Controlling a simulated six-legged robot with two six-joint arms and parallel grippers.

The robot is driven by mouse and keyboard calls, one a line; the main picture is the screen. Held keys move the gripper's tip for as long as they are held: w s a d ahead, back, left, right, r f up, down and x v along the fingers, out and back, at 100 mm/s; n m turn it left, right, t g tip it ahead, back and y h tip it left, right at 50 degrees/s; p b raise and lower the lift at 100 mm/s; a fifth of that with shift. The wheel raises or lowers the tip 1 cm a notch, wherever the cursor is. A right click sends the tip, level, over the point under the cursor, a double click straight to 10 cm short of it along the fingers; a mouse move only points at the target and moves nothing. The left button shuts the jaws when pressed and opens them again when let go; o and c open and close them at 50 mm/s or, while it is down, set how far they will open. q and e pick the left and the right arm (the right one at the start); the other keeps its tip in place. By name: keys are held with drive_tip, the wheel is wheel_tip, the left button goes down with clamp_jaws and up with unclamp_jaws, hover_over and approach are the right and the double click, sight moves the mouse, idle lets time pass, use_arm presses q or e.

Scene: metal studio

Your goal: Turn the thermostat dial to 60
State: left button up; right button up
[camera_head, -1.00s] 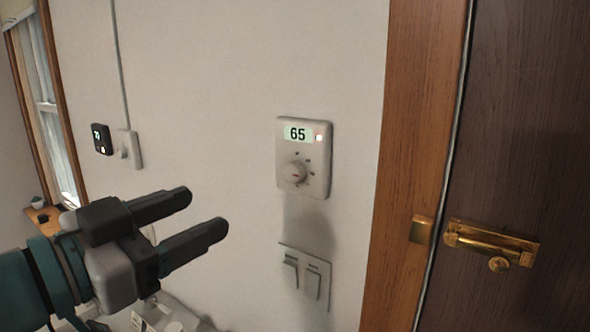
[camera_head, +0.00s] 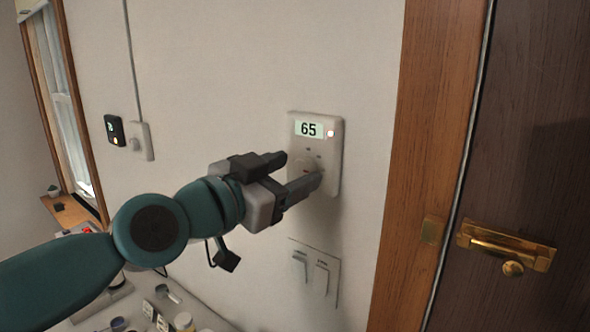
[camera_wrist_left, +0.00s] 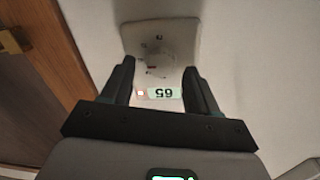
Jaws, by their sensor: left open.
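The white thermostat (camera_head: 333,150) is on the wall, its display reading 65 with a small red light beside it. Its round dial (camera_head: 307,166) is below the display, partly hidden by my gripper in the head view. My left gripper (camera_head: 303,170) is open, its fingertips near the dial, one at upper left and one at lower right. The left wrist view shows the thermostat (camera_wrist_left: 183,38) upside down, with the dial (camera_wrist_left: 154,62) between and beyond the two fingers. I cannot tell whether the fingers touch it. My right gripper is out of view.
A light switch plate (camera_head: 316,273) is on the wall below the thermostat. A wooden door frame (camera_head: 425,130) and a dark door with a brass latch (camera_head: 506,247) stand to the right. A dark wall device (camera_head: 114,130) is at left. Small items lie on a surface below.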

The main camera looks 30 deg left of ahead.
use_arm(q)
drive_tip(key=shift+w, duration=0.65)
drive_tip(key=shift+s+r, duration=0.1)
drive_tip(key=shift+s, duration=0.1)
drive_tip(key=shift+w+d, duration=0.1)
drive_tip(key=shift+w, duration=0.15)
drive_tip(key=c, duration=1)
drive_tip(key=shift+c, duration=0.2)
